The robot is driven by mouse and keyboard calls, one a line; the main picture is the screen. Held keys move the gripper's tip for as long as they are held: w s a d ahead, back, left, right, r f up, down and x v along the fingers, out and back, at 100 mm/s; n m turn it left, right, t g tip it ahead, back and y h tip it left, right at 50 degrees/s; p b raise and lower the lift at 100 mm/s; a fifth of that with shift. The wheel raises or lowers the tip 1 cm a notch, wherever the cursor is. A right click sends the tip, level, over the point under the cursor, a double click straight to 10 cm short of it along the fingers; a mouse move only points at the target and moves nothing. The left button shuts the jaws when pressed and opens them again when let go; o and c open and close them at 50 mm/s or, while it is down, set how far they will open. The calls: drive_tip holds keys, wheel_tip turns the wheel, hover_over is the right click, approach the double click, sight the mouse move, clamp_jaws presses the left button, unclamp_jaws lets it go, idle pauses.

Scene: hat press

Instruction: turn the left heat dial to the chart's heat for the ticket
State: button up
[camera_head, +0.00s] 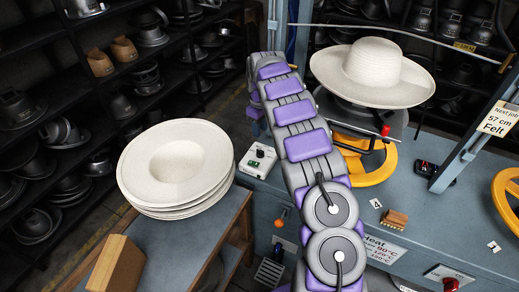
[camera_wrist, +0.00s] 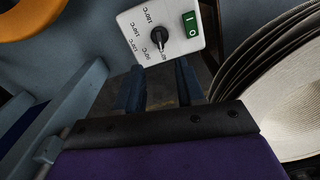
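The left heat dial is a black knob (camera_wrist: 158,38) on a white control box (camera_wrist: 178,48). In the wrist view, temperature labels run around its left and lower sides, and its pale pointer mark points down toward the lowest labels. The box also shows in the head view (camera_head: 258,160). My gripper (camera_wrist: 161,85) is open and empty, its two fingers apart just below the dial in the wrist view; contact cannot be told. The ticket (camera_head: 498,120) reads "Next job 57 cm Felt". The heat chart (camera_head: 384,250) is partly hidden by my arm; 90, 120 and 150°C show.
A green switch (camera_wrist: 190,24) sits beside the dial. A stack of pale hats (camera_head: 175,170) stands on a side table at left. A pale hat (camera_head: 372,73) rests on the press, above a yellow wheel (camera_head: 378,168). A red switch (camera_head: 450,284) is at lower right.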

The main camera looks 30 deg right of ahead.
sight(260, 150)
wheel_tip(260, 150, down, 11)
drive_tip(key=shift+r+b, duration=0.1)
drive_tip(key=shift+b, duration=0.95)
clamp_jaws()
